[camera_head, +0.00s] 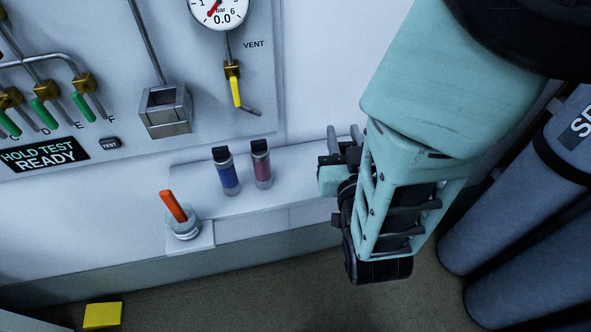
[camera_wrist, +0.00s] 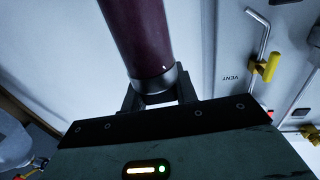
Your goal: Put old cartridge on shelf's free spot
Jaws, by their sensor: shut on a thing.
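My gripper (camera_head: 338,148) is at the right end of the white shelf (camera_head: 300,187) in the head view. In the wrist view its fingers (camera_wrist: 160,94) are shut on a dark maroon cartridge (camera_wrist: 140,38) by its grey metal end collar. I cannot make out this held cartridge in the head view, where my arm covers that area. Two black-capped cartridges stand upright on the shelf, a blue-purple one (camera_head: 228,175) and a maroon-pink one (camera_head: 262,168) to its right. The shelf top between the maroon-pink one and my gripper looks bare. I cannot tell whether the held cartridge touches the shelf.
A clear cup with an orange-handled thing (camera_head: 176,210) stands on a ledge left of the shelf. The wall panel carries an empty metal holder (camera_head: 166,112) and a yellow vent valve (camera_head: 235,90). Large grey cylinders (camera_head: 520,190) stand at the right. A yellow block (camera_head: 102,315) is lower left.

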